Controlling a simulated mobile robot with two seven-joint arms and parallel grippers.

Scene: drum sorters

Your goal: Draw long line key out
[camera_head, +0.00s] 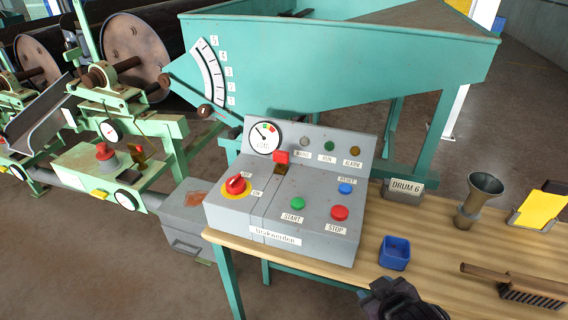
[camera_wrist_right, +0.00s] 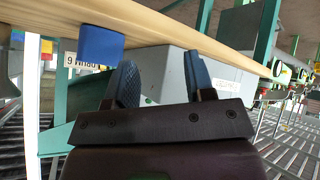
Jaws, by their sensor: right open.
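A grey control box (camera_head: 290,200) stands on the wooden bench. A red-headed key-like piece (camera_head: 281,157) stands upright in a brass-coloured holder on the box, below the round gauge; I cannot tell if it is the long line key. A red rotary switch (camera_head: 237,185) sits on a yellow plate marked OFF and ON. My right gripper (camera_head: 378,292) is at the bench's front edge, right of the box and apart from it. The right wrist view shows its two fingers (camera_wrist_right: 162,82) spread and empty, with the grey box (camera_wrist_right: 170,65) beyond them. My left gripper is not in view.
A blue bin (camera_head: 394,254) stands close to my right gripper. A DRUM 6 sign (camera_head: 403,191), a metal funnel-shaped cup (camera_head: 479,199), a brush (camera_head: 515,285) and a yellow sheet (camera_head: 541,210) are on the bench (camera_head: 440,240). Green machinery stands behind and left.

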